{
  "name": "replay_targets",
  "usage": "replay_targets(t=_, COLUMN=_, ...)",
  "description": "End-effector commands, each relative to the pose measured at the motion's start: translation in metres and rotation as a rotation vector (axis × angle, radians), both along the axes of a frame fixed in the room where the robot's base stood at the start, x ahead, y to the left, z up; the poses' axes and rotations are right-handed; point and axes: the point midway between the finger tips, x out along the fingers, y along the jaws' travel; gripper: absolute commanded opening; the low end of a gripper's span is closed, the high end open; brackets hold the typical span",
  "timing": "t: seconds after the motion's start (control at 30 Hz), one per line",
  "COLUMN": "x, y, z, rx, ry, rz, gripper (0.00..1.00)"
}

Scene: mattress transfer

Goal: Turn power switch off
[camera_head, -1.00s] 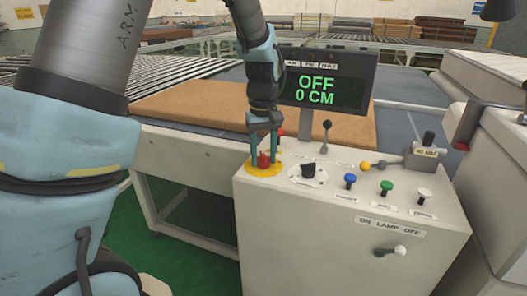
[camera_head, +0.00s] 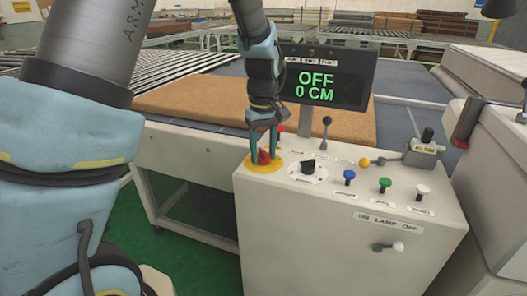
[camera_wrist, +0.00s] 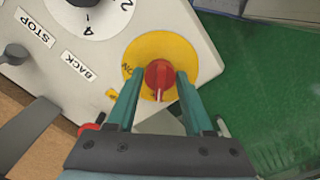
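The power switch is a red knob (camera_wrist: 159,76) on a round yellow plate (camera_wrist: 182,50), at the near left corner of the white control box (camera_head: 330,215). In the head view the red knob (camera_head: 263,157) shows between my fingers. My gripper (camera_wrist: 158,82) has its two green fingers on either side of the knob; I cannot tell if they touch it. A white mark on the knob points toward the bottom of the wrist view. The display (camera_head: 322,83) reads OFF and 0 CM.
A black dial (camera_head: 308,167), blue, green and white buttons (camera_head: 385,184), and a lever (camera_head: 326,132) stand to the right on the box. A brown mattress slab (camera_head: 190,106) lies on the conveyor behind. Green floor is at left.

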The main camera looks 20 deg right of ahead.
Motion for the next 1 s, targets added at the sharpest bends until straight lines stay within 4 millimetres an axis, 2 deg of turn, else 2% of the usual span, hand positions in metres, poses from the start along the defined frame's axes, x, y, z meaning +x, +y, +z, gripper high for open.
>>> replay_targets(t=0.03, x=0.000, y=0.000, z=0.000, rx=0.000, ry=0.000, rz=0.000, gripper=0.58)
replay_targets(t=0.2, x=0.000, y=0.000, z=0.000, rx=0.000, ry=0.000, rz=-0.001, gripper=0.77)
replay_targets(t=0.47, x=0.000, y=0.000, z=0.001, rx=0.000, ry=0.000, rz=-0.001, gripper=0.77)
replay_targets(t=0.57, x=0.000, y=-0.001, z=0.007, rx=-0.002, ry=-0.001, rz=-0.002, gripper=0.77)
replay_targets(t=0.67, x=0.001, y=-0.001, z=0.020, rx=-0.004, ry=-0.003, rz=-0.002, gripper=0.77)
replay_targets(t=1.0, x=0.000, y=-0.001, z=0.085, rx=-0.003, ry=-0.003, rz=-0.002, gripper=0.77)
